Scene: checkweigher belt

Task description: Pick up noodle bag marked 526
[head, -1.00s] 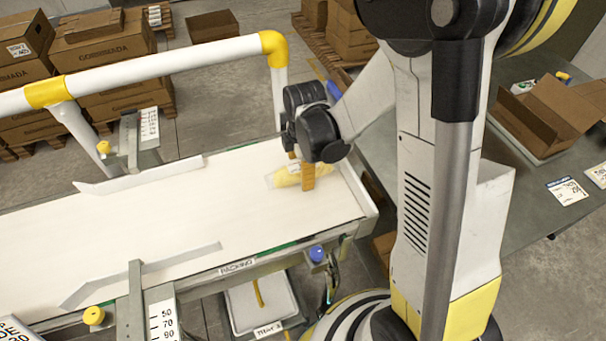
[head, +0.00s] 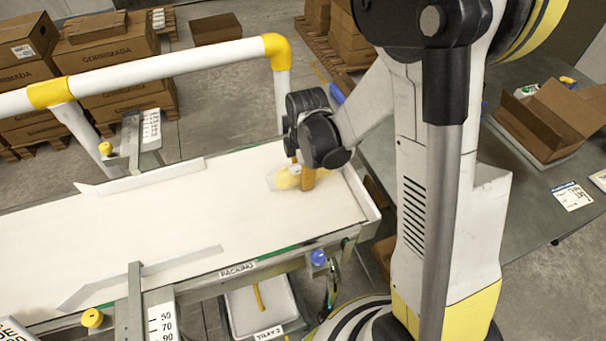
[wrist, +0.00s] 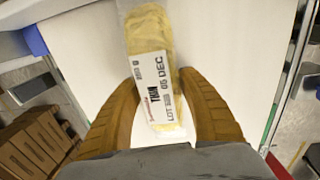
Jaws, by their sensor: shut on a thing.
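The noodle bag (wrist: 150,40) is a clear pack of pale yellow noodles with a white label reading THIN and 05 DEC. Its lot number is too small to read surely. In the head view the bag (head: 287,179) is at the right end of the white belt. My gripper (wrist: 163,84) has its two orange fingers on either side of the bag, shut on it across the label end. In the head view my gripper (head: 303,176) points down at the belt, and the wrist partly hides the bag. I cannot tell whether the bag is clear of the belt.
The white belt (head: 130,225) is otherwise bare, with angled guides (head: 140,178) along both sides. A white rail (head: 170,62) with yellow joints runs behind it. A grey table (head: 500,210) with an open carton (head: 550,115) stands at right. A tray (head: 262,310) sits below the belt.

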